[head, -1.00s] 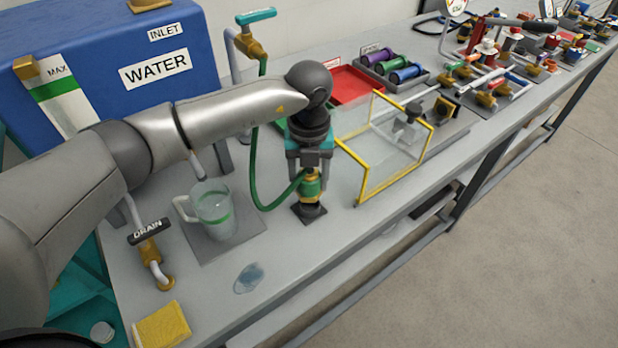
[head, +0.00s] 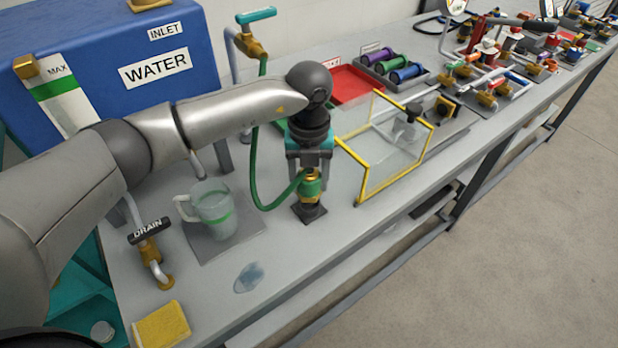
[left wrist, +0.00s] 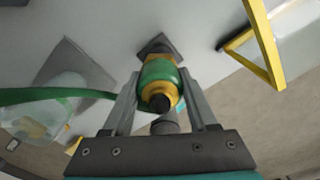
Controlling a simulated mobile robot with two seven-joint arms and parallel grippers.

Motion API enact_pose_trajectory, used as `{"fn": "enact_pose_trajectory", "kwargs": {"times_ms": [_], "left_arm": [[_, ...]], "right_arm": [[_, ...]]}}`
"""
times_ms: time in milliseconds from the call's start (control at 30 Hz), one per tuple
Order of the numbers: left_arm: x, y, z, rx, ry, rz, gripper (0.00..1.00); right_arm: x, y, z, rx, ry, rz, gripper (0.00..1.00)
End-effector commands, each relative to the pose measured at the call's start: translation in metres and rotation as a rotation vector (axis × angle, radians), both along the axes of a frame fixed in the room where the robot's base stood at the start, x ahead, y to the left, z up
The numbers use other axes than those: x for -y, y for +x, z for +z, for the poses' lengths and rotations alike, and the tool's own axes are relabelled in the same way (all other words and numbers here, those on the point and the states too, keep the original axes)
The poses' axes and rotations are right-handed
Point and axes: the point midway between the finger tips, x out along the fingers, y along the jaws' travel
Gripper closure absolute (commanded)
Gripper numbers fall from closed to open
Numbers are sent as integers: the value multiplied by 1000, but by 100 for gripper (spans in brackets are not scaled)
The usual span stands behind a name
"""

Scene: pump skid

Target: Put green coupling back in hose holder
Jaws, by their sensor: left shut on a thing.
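The green coupling (head: 311,187), a green band between brass ends, stands upright at the dark hose holder (head: 309,212) on the bench. My left gripper (head: 310,174) comes down from above and is shut on the coupling. The left wrist view shows the coupling (left wrist: 158,76) between the two fingers, with the holder's dark square base (left wrist: 157,46) beyond it. Whether the coupling is fully seated cannot be told. A green hose (head: 257,170) runs from the coupling up to the inlet tap. My right gripper is not in view.
A measuring jug (head: 213,212) stands left of the holder. A yellow-framed clear guard (head: 362,178) is close on the right. A drain valve (head: 150,245), a yellow sponge (head: 161,326) and a water puddle (head: 249,277) are toward the front. The blue water tank (head: 110,50) stands behind.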

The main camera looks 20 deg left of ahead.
Motion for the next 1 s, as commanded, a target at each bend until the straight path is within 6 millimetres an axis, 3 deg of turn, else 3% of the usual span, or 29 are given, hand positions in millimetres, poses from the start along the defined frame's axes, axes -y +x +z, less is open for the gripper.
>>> {"fn": "enact_pose_trajectory", "kwargs": {"times_ms": [1000], "left_arm": [[0,0,-21,0,0,-1,100]], "right_arm": [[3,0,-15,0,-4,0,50]]}}
